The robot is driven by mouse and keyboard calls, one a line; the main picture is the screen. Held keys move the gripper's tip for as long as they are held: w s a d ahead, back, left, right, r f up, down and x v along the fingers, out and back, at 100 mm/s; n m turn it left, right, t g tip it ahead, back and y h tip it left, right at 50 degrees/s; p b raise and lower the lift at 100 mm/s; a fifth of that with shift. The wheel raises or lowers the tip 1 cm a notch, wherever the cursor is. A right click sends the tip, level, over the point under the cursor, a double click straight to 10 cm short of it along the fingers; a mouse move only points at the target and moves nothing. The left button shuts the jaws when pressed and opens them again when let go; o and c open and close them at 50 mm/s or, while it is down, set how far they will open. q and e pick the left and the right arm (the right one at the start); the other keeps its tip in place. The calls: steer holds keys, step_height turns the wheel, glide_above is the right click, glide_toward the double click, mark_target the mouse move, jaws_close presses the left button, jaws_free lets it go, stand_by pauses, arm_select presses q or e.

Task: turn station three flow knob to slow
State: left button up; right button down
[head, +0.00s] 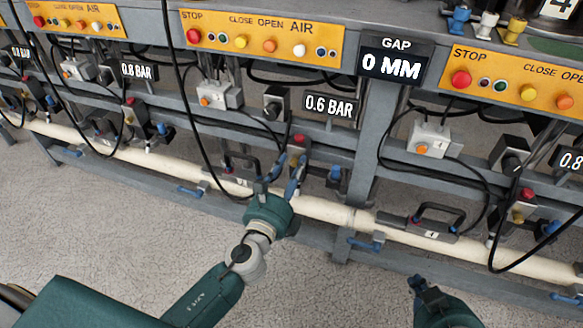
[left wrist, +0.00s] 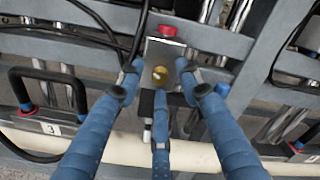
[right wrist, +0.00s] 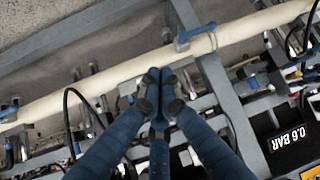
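The station three flow knob (left wrist: 160,75) is a small brass-coloured knob on a grey block with a red button (left wrist: 168,31) above it. My left gripper (left wrist: 162,82) reaches to it with its blue fingers spread, the knob between the tips; I cannot tell whether they touch it. In the head view my left gripper (head: 282,172) is at the middle station and mostly hides the knob, below the red button (head: 299,139). A plate marked 3 (left wrist: 52,127) is left of the knob. My right gripper (right wrist: 159,82) has its fingertips together, empty, away from the stations.
A cream pipe (head: 320,211) runs along the low front of the frame, with blue-handled valves (head: 366,243). A black cable (head: 190,120) hangs left of my left gripper. A grey post (head: 374,135) stands to its right. The floor (head: 120,230) in front is clear.

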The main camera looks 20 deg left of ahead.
arm_select(q)
jaws_close()
